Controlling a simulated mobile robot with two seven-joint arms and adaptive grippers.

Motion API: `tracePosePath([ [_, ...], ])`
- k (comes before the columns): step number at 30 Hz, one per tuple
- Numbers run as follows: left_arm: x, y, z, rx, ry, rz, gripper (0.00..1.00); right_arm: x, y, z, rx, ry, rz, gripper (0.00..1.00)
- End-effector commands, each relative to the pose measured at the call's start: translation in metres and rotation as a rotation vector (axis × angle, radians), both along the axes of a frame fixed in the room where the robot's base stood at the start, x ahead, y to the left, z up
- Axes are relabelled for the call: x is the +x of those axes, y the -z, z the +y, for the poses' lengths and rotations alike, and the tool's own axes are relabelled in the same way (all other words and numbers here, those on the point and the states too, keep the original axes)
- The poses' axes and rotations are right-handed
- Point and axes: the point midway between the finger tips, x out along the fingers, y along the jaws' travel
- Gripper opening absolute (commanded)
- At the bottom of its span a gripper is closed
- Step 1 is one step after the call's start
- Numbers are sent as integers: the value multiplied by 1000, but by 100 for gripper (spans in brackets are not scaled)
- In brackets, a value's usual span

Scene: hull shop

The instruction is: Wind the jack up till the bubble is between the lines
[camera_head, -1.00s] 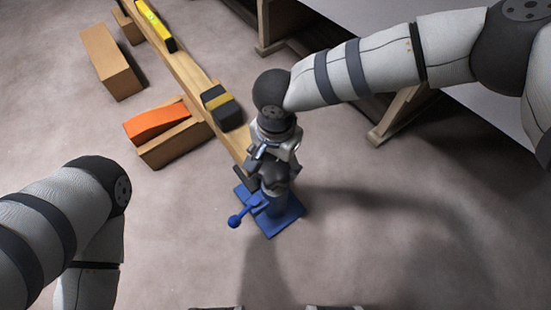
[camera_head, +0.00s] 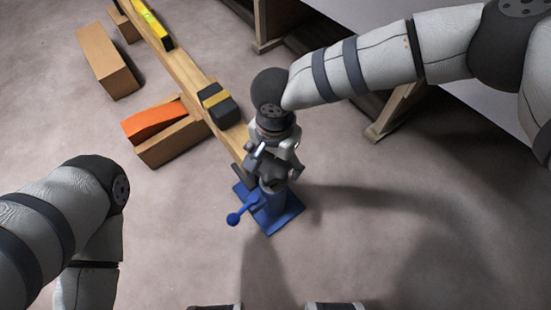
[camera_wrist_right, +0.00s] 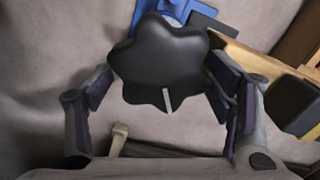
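The blue jack (camera_head: 272,212) stands on the floor under the near end of a wooden beam (camera_head: 185,70). A blue lever with a ball end (camera_head: 233,219) sticks out to its left. Its black star-shaped knob (camera_wrist_right: 158,58) has a pale mark. My right gripper (camera_wrist_right: 165,98) is open, with one finger on each side of the knob. A gap shows at the left finger; the right finger is close, and I cannot tell whether it touches. A yellow spirit level (camera_head: 152,24) lies far along the beam; its bubble is too small to read. My left gripper is out of view.
A black block with a yellow band (camera_head: 217,101) sits on the beam. An orange wedge (camera_head: 152,122) lies on a wooden block (camera_head: 172,143) left of it. Another wooden block (camera_head: 107,62) stands farther back. A bench (camera_head: 385,118) is at the right. The near floor is clear.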

Motion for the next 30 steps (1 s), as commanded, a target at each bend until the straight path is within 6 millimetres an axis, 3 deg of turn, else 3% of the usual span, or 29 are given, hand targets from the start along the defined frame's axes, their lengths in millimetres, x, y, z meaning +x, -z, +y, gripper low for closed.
tracePosePath([
  [4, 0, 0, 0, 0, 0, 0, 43, 2, -20, 0, 1, 0, -3, 75],
  [9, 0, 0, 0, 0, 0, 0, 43, 1, -68, 0, 1, 0, -4, 75],
  [15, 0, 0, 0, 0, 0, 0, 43, 0, -109, 0, 0, 1, -1, 75],
  [20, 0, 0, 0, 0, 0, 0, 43, 0, -120, 0, -1, 0, 2, 75],
  [30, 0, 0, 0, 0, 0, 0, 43, 0, -120, 0, 0, 0, 1, 75],
])
